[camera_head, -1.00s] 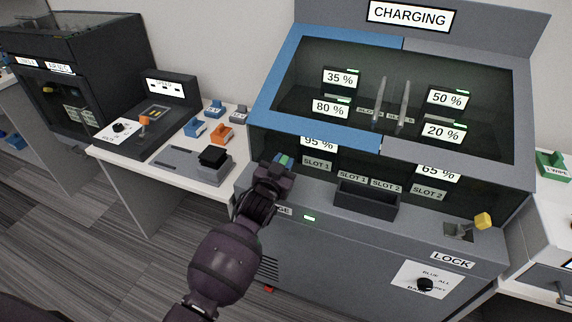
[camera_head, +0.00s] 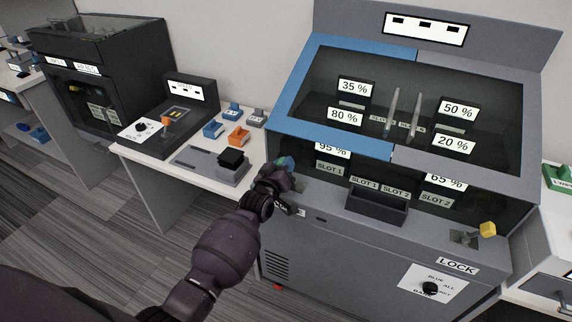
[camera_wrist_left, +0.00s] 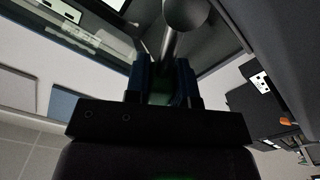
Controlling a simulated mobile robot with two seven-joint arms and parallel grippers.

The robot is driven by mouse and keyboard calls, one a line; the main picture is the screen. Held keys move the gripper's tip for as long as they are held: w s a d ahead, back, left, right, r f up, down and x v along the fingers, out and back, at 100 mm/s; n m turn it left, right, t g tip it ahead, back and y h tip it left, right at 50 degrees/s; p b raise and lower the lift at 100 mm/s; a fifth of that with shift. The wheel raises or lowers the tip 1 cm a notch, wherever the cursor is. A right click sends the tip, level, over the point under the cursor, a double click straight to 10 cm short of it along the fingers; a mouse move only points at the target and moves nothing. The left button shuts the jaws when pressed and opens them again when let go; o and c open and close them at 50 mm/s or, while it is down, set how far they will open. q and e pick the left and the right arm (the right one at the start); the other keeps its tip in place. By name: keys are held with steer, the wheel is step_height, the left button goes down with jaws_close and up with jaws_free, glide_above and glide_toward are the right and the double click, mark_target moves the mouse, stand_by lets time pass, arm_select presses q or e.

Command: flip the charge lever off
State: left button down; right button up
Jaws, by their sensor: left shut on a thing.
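My left gripper (camera_head: 284,166) reaches the left front corner of the charging station (camera_head: 360,245). It is shut on the charge lever, whose green grip (camera_wrist_left: 160,98) shows between the blue fingers in the left wrist view. A grey shaft with a round ball runs on beyond the fingertips there. In the head view the gripper mostly hides the lever and part of the label below it. My right gripper is not in view.
A yellow lock lever (camera_head: 488,229) and a black dial (camera_head: 430,288) are on the station's right front. An empty dark tray (camera_head: 376,207) sits at its middle. A white table (camera_head: 150,153) with a console and small orange and blue pieces stands to the left.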

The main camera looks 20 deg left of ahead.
arm_select(q)
steer(key=shift+f, duration=0.1)
stand_by(0.4)
steer(key=c, duration=1.1)
jaws_free()
steer(key=shift+a, duration=0.1)
steer(key=shift+o, duration=0.7)
steer(key=shift+s, duration=0.55)
steer(key=s+p, duration=0.1)
steer(key=s, duration=0.8)
steer(key=shift+s+p, duration=0.35)
steer(key=shift+s, duration=0.05)
